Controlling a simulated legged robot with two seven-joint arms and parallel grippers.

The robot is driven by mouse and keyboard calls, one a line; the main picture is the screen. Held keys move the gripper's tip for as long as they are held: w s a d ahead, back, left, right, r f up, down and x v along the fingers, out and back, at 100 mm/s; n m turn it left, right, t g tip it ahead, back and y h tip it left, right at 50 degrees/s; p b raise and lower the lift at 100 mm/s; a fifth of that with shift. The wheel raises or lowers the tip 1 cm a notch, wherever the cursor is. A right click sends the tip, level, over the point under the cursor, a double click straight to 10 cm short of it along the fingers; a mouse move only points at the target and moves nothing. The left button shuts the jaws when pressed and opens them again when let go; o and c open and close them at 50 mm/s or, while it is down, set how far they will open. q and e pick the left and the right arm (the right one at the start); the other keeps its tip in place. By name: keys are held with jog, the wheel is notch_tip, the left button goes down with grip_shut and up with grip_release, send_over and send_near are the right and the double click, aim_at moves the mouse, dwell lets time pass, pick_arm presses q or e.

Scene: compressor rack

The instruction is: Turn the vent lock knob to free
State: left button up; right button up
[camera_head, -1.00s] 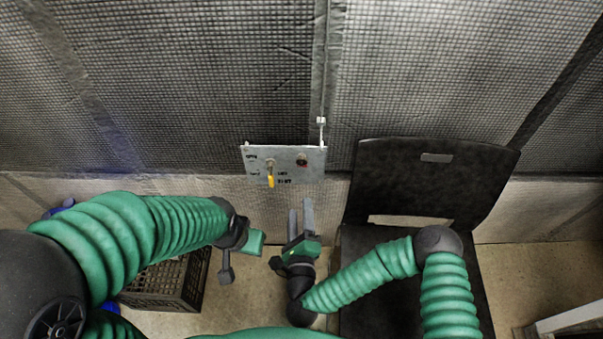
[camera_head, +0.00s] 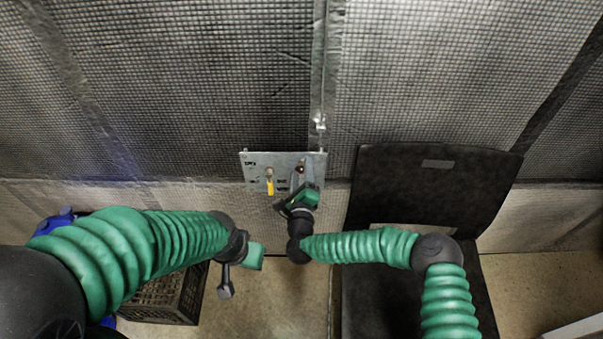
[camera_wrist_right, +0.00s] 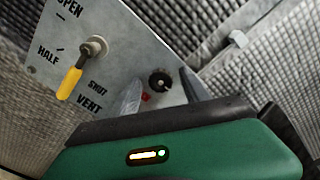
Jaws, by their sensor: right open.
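The vent panel (camera_head: 253,160) is a grey metal plate on the wall. It carries a yellow-handled lever (camera_head: 270,187) on the left and a small dark round knob (camera_head: 301,168) on the right. In the right wrist view the knob (camera_wrist_right: 160,82) is black, with a red mark (camera_wrist_right: 146,97) beside it. My right gripper (camera_head: 301,180) is open in front of the panel. Its fingers (camera_wrist_right: 160,92) stand on either side of the knob in the wrist view; I cannot tell if they touch it. My left gripper (camera_head: 240,274) is low at the left, away from the panel; its jaw state is unclear.
The lever (camera_wrist_right: 70,82) hangs close to the left of my right gripper, beside the labels OPEN, HALF and SHUT. A black chair (camera_head: 430,190) stands at the right. A dark crate (camera_head: 165,297) sits on the floor at the left.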

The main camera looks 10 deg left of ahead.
grip_shut()
dwell(0.3)
